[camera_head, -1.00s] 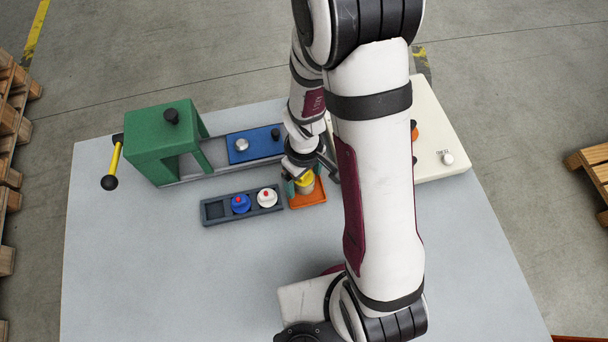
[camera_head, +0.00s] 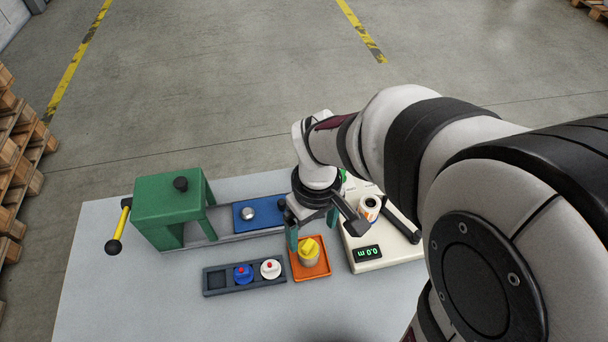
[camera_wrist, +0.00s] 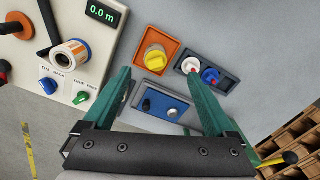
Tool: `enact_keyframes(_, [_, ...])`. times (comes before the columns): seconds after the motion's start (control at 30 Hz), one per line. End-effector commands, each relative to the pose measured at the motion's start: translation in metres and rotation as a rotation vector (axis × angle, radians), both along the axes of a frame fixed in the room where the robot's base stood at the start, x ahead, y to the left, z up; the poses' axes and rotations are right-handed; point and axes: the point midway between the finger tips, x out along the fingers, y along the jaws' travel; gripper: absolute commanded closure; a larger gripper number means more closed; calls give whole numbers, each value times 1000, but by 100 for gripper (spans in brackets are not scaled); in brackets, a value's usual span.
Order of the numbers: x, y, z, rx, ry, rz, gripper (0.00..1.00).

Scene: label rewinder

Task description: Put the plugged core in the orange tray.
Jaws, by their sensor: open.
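The plugged core (camera_head: 309,258), a tan core with a yellow plug on top, stands upright in the orange tray (camera_head: 324,272). In the wrist view the yellow-topped core (camera_wrist: 155,58) sits inside the orange tray (camera_wrist: 143,71) too. My gripper (camera_head: 314,228) is open and empty, above and behind the tray, apart from the core. In the wrist view both green fingers of my gripper (camera_wrist: 159,76) are spread wide with nothing between them, and the core shows beyond the tips.
A dark rack (camera_head: 216,281) left of the tray holds a blue and a white plug, with one empty pocket. The green press (camera_head: 168,212) with its blue plate (camera_head: 263,213) stands behind. A cream rewinder (camera_head: 388,254) reading 0.0 m, with a label roll (camera_head: 369,208), stands right. The front table is clear.

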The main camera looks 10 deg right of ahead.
Motion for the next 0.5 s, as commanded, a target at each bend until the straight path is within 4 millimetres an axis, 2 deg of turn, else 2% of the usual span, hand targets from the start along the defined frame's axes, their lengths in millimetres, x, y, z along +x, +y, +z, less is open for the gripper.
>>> enact_keyframes(0.03, [-18,-1,18,15,-6,-124,9])
enact_keyframes(0.1, [-53,0,39,46,11,-356,9])
enact_keyframes(0.23, [-110,8,60,100,56,-718,9])
enact_keyframes(0.33, [-130,13,64,121,83,-855,9])
enact_keyframes(0.5, [-134,14,64,123,92,-880,9])
